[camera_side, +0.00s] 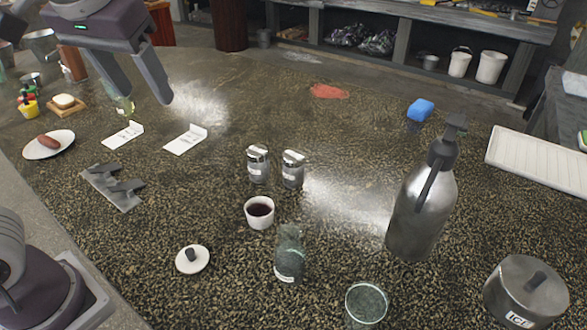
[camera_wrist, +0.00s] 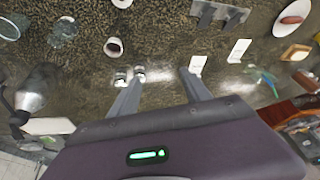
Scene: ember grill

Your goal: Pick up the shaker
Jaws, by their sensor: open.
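Two small metal-topped glass shakers stand upright side by side near the middle of the counter: a left shaker (camera_side: 257,165) and a right shaker (camera_side: 292,170). I cannot tell which one the task means. In the wrist view the two shakers (camera_wrist: 120,79) (camera_wrist: 139,74) show by the tip of the left finger. My gripper (camera_side: 147,98) is open and empty, raised above the counter at the upper left of the side view, well left of the shakers.
A white cup (camera_side: 259,221) of dark liquid stands in front of the shakers, with a glass bottle (camera_side: 289,258) nearer the camera. A tall metal pump bottle (camera_side: 421,215) stands right. Two white cards (camera_side: 185,140) (camera_side: 123,136) stand left.

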